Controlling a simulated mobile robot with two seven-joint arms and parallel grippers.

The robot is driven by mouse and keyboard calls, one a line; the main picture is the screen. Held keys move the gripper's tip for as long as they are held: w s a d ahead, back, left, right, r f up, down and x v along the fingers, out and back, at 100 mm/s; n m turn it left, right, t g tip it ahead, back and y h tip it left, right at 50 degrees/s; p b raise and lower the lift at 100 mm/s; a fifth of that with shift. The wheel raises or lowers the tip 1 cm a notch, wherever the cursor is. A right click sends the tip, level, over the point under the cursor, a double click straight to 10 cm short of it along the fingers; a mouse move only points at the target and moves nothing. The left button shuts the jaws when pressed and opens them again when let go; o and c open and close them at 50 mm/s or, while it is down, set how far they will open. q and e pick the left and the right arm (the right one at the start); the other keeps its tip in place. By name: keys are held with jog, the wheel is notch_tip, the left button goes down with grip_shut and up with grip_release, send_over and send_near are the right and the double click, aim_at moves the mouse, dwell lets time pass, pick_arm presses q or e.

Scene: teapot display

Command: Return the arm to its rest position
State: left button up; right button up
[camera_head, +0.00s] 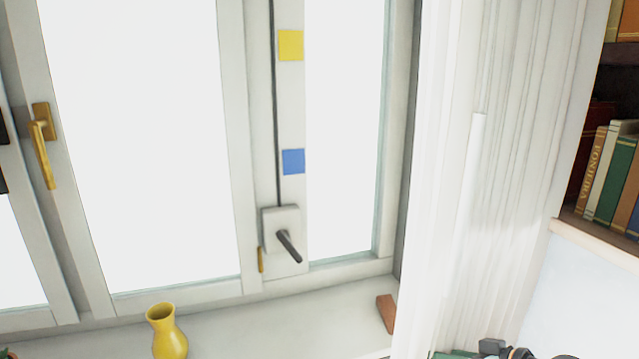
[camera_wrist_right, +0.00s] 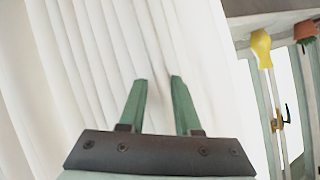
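My right arm shows only at the bottom right edge of the head view, with a green part (camera_head: 455,354) and dark parts beside it, in front of the white curtain. In the right wrist view, the right gripper (camera_wrist_right: 158,82) has its two green fingers apart with nothing between them. The white curtain (camera_wrist_right: 95,60) lies beyond the fingers. Whether they touch it I cannot tell. My left gripper is in neither view.
A yellow vase (camera_head: 168,335) stands on the windowsill (camera_head: 260,325), with a reddish-brown block (camera_head: 386,313) to its right. A dark crank handle (camera_head: 288,245) sticks out from the window frame. A bookshelf (camera_head: 590,230) is at the right. A terracotta pot (camera_wrist_right: 305,31) shows in the wrist view.

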jog(key=s+a+f+m+h+p, duration=0.2)
jog(key=s+f+h, duration=0.2)
jog(key=s+f, duration=0.75)
pick_arm(q)
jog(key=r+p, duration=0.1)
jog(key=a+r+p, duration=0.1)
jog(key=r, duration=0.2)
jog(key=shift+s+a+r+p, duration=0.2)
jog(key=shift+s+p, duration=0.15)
jog(key=shift+p, duration=0.05)
pick_arm(e)
jog(key=s+a+f+h, duration=0.1)
jog(key=s+a+f, duration=0.1)
jog(key=s, duration=0.5)
jog(key=s+a+f+h, duration=0.1)
jog(key=s+a+f, duration=0.1)
jog(key=s+f, duration=0.2)
jog(key=s, duration=0.3)
jog(key=shift+s, duration=0.15)
jog(key=shift+a, duration=0.1)
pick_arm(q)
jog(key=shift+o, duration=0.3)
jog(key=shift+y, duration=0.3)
